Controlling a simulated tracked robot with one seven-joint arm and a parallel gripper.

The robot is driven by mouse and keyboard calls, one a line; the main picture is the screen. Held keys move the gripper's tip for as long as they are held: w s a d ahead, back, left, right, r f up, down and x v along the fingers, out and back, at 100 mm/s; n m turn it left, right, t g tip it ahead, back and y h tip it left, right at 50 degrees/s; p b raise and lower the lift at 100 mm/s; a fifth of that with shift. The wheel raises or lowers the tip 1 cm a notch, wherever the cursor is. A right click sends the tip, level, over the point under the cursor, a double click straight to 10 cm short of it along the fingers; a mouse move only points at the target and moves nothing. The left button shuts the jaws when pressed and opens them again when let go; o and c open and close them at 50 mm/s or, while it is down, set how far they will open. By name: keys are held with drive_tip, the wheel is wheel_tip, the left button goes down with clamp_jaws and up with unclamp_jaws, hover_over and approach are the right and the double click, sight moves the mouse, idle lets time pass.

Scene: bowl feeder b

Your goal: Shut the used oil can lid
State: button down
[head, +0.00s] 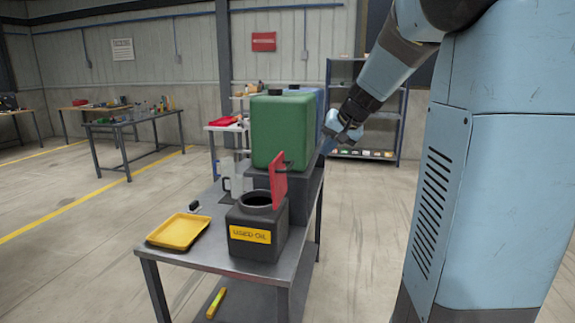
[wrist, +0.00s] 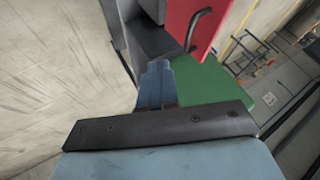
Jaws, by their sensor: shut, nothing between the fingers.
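The used oil can (head: 258,232) is a dark grey box with a yellow label, standing on the near part of the metal table. Its red lid (head: 280,181) stands upright on the right side of the round opening, so the can is open. A dark handle sticks out from the lid. In the wrist view the red lid (wrist: 187,25) is at the top, beyond the fingertips. My gripper (head: 326,147) is shut and empty, to the right of and behind the lid, beside the green container. Its closed fingers show in the wrist view (wrist: 156,75), apart from the lid.
A green container (head: 282,130) stands on a dark block behind the can, close to my gripper. A yellow tray (head: 179,231) lies left of the can, and a clear jug (head: 239,178) stands behind it. The floor right of the table is free.

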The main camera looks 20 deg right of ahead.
drive_tip(key=w+a+f, duration=0.5)
drive_tip(key=w+f, duration=0.2)
drive_tip(key=w, duration=0.1)
drive_tip(key=shift+w+f, duration=0.15)
idle(0.3)
drive_tip(key=shift+w+a, duration=0.1)
idle(0.4)
